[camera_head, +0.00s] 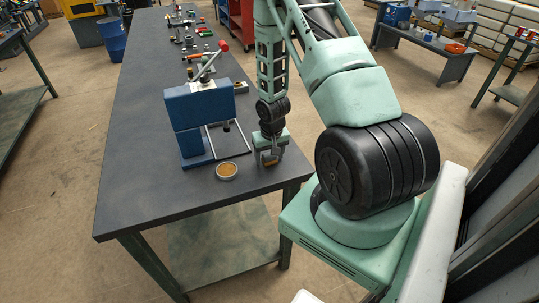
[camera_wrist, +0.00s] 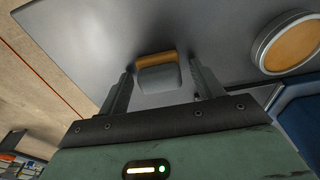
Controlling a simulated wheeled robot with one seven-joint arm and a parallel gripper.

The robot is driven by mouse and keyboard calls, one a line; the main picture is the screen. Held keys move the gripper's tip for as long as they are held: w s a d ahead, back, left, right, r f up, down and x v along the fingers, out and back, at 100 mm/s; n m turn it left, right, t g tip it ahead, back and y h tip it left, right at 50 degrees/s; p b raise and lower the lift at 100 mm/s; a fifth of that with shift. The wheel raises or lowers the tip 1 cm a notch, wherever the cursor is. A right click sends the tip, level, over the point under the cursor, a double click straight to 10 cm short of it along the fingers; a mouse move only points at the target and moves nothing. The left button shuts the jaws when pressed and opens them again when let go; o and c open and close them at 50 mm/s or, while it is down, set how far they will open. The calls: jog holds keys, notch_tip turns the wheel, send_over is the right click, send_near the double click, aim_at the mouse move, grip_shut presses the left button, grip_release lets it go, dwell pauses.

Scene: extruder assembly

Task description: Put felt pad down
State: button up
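The felt pad, a small grey block with a tan strip along one edge, shows between my fingers in the wrist view (camera_wrist: 157,72). It appears to rest on the dark tabletop near its right edge, though its contact is hard to see. My gripper (camera_wrist: 161,72) points down at it, with the fingers apart on either side and a gap visible, clearest on the right. In the head view my gripper (camera_head: 269,160) is low over the table, right of a round tin (camera_head: 227,171) with orange-brown contents. The tin also shows at upper right in the wrist view (camera_wrist: 290,43).
A blue press-like fixture (camera_head: 199,115) with a red-knobbed lever stands left of my gripper on the table (camera_head: 140,185). Several small tools and parts lie farther back. The table's right and front edges are close; its front left is clear.

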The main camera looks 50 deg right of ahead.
aim_at(271, 162)
jog(key=shift+r, duration=0.1)
notch_tip(271, 162, up, 12)
jog(key=s+b, duration=0.1)
jog(key=b, duration=0.1)
jog(key=w+a+r+n, duration=0.1)
jog(key=a+r+n, duration=0.15)
jog(key=a, duration=0.45)
jog(key=w+a+r+n, duration=0.1)
jog(key=w+a+r, duration=0.15)
jog(key=a, duration=0.45)
jog(key=s+a+r+n, duration=0.2)
jog(key=s+a, duration=0.1)
jog(key=a, duration=0.4)
jog(key=s+a+r+n+y, duration=0.1)
jog(key=s+a+r+n, duration=0.15)
jog(key=a, duration=0.45)
jog(key=s+a+r+n, duration=0.2)
jog(key=s+a+r, duration=0.15)
jog(key=a, duration=0.35)
jog(key=s+a+r+n+g, duration=0.1)
jog(key=s+a+n, duration=0.3)
jog(key=s, duration=0.6)
jog(key=shift+s+a+r, duration=0.3)
jog(key=shift+a+r, duration=0.15)
jog(key=shift+a, duration=0.4)
